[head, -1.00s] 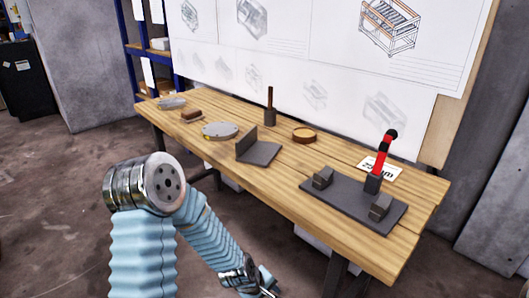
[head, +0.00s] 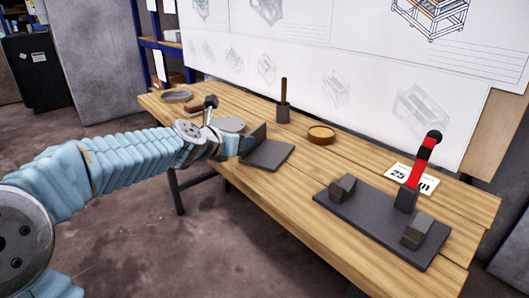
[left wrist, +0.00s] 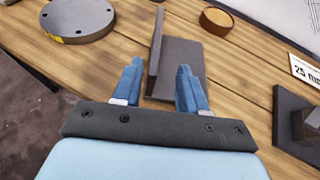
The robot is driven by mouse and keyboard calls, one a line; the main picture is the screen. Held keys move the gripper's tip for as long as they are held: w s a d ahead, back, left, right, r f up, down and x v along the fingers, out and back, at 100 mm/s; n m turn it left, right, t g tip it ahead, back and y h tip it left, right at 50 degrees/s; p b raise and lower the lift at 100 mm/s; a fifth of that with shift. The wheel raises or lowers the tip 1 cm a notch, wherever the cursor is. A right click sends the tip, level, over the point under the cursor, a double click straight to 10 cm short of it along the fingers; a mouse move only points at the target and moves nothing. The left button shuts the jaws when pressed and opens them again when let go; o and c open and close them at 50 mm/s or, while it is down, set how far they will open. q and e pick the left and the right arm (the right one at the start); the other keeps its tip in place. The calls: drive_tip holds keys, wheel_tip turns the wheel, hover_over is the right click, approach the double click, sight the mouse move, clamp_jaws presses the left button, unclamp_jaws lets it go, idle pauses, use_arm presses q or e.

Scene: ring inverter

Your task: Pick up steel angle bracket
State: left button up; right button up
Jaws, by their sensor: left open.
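The steel angle bracket (head: 268,154) is a dark grey L-shaped piece on the workbench, with a flat base and one upright plate. In the left wrist view the bracket (left wrist: 185,58) lies just ahead of my left gripper (left wrist: 158,74). That gripper is open, with its blue fingertips apart and the line of the upright plate between them. The right fingertip overlaps the base in the picture; I cannot tell whether it touches. In the head view my left gripper (head: 246,144) is at the bracket's left side, partly hidden by its own wrist. My right gripper is not in view.
On the wooden bench (head: 330,176) stand a round grey disc (head: 231,124), an orange-brown ring (head: 321,134), a brush-like tool (head: 283,102) and a dark fixture plate (head: 368,222) with a red-handled clamp (head: 425,160). Bare wood lies between bracket and fixture.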

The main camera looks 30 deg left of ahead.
sight(249, 133)
use_arm(q)
drive_tip(key=shift+x, duration=1.1)
drive_tip(key=x, duration=0.1)
drive_tip(key=b+x, duration=0.1)
drive_tip(key=x, duration=0.2)
drive_tip(key=shift+w+a+f+b, duration=0.1)
drive_tip(key=shift+w+a+b, duration=0.15)
drive_tip(key=shift+a+b, duration=0.15)
drive_tip(key=shift+w+f, duration=0.1)
drive_tip(key=shift+w, duration=0.3)
clamp_jaws()
drive_tip(key=shift+r, duration=0.3)
